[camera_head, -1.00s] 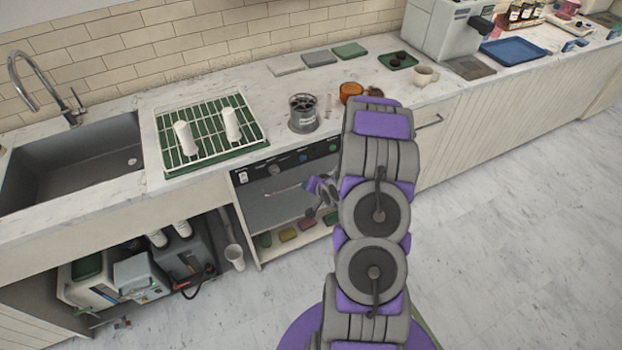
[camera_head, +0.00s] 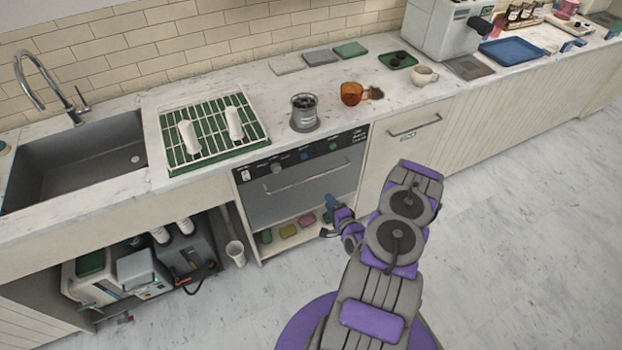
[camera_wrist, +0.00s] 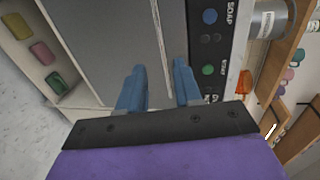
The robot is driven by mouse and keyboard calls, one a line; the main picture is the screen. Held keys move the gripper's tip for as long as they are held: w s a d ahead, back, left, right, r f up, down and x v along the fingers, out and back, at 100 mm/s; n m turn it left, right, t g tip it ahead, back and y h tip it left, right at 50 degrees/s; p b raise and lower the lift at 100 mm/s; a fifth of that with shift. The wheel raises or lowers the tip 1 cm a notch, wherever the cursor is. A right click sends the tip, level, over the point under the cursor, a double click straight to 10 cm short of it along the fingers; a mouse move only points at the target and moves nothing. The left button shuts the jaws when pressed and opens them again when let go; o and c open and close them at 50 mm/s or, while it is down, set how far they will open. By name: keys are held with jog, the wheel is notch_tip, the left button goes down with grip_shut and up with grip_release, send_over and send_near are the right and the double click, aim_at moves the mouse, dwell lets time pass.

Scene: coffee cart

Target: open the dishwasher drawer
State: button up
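The dishwasher (camera_head: 290,200) is set under the counter, with a grey front below a black control panel (camera_head: 305,155). Its front looks shut. A thin bar handle (camera_head: 308,181) runs across the upper front. My gripper (camera_head: 331,203) is in front of the lower right of the dishwasher, below the handle and apart from it. In the wrist view, the two blue fingers of my gripper (camera_wrist: 158,82) are spread with nothing between them.
An open shelf with coloured sponges (camera_head: 288,232) lies under the dishwasher. A metal canister (camera_head: 304,113) and an orange cup (camera_head: 352,94) stand on the counter above. A cabinet door with a handle (camera_head: 414,126) is to the right. The floor (camera_head: 510,240) at right is clear.

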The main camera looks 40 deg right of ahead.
send_near(313, 177)
jog(key=b+x, duration=0.1)
jog(key=x, duration=0.2)
jog(key=b+x, duration=0.1)
jog(key=x, duration=0.3)
jog(key=f+b+x, duration=0.1)
jog(key=x, duration=0.2)
jog(key=shift+w+d, duration=0.15)
jog(key=shift+d, duration=0.05)
jog(key=shift+a+r, duration=0.15)
jog(key=shift+a, duration=0.2)
jog(key=shift+c, duration=0.5)
jog(key=shift+d, duration=0.15)
grip_shut()
